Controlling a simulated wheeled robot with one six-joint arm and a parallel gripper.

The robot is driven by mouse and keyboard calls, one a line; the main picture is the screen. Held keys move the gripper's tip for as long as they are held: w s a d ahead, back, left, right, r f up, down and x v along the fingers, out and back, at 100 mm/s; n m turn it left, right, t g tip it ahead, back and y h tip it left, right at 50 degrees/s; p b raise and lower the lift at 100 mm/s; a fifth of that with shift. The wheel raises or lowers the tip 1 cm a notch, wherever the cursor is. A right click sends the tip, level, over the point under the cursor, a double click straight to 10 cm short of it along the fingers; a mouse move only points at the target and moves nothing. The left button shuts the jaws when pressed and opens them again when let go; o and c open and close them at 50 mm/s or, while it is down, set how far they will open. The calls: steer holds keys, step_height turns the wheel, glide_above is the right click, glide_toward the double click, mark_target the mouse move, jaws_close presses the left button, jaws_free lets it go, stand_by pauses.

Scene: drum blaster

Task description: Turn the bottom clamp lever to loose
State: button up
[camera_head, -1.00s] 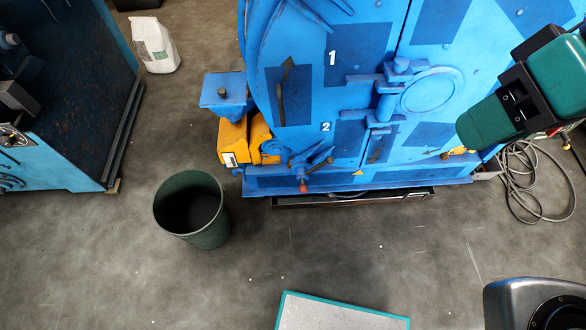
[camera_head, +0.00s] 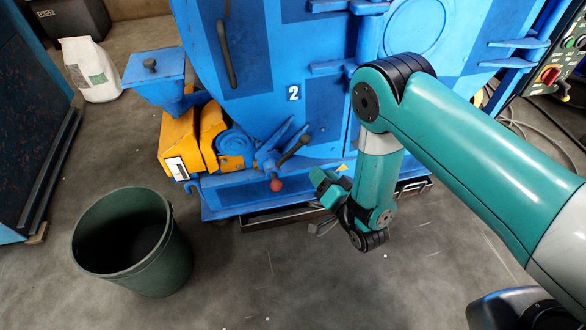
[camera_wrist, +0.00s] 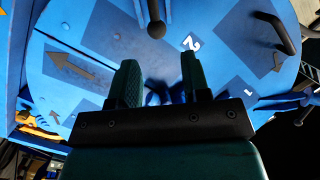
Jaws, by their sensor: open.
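On the blue drum machine (camera_head: 330,120), a dark lever (camera_head: 294,150) sits below the painted number 2 (camera_head: 293,93), at the lower edge of the round door. I take it for the bottom clamp lever. A red-knobbed lever (camera_head: 275,183) is just left of it. My gripper (camera_head: 325,188) is in front of the machine, to the lower right of both levers and apart from them. In the wrist view my gripper (camera_wrist: 160,72) is open and empty, its two fingers facing the blue door. A round-ended dark lever (camera_wrist: 155,26) shows beyond the fingertips there, near the number 2 (camera_wrist: 190,42).
A longer dark handle (camera_head: 226,55) is higher on the door. A green bin (camera_head: 130,243) stands on the floor at the left. A yellow housing (camera_head: 190,140) is at the machine's left. A control panel (camera_head: 562,72) is at the right. The floor in front is clear.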

mark_target(293, 150)
step_height(293, 150, down, 4)
steer(key=s+b, duration=0.1)
steer(key=s, duration=0.1)
steer(key=shift+t+y, duration=0.3)
steer(key=shift+y, duration=0.1)
steer(key=b+x, duration=0.1)
steer(key=x, duration=0.6)
steer(key=b+x, duration=0.2)
steer(key=x, duration=0.6)
steer(key=shift+w+d, duration=0.1)
steer(key=shift+w, duration=0.25)
steer(key=shift+w+a+r, duration=0.1)
steer(key=shift+w+a, duration=0.25)
steer(key=shift+w, duration=0.05)
jaws_close()
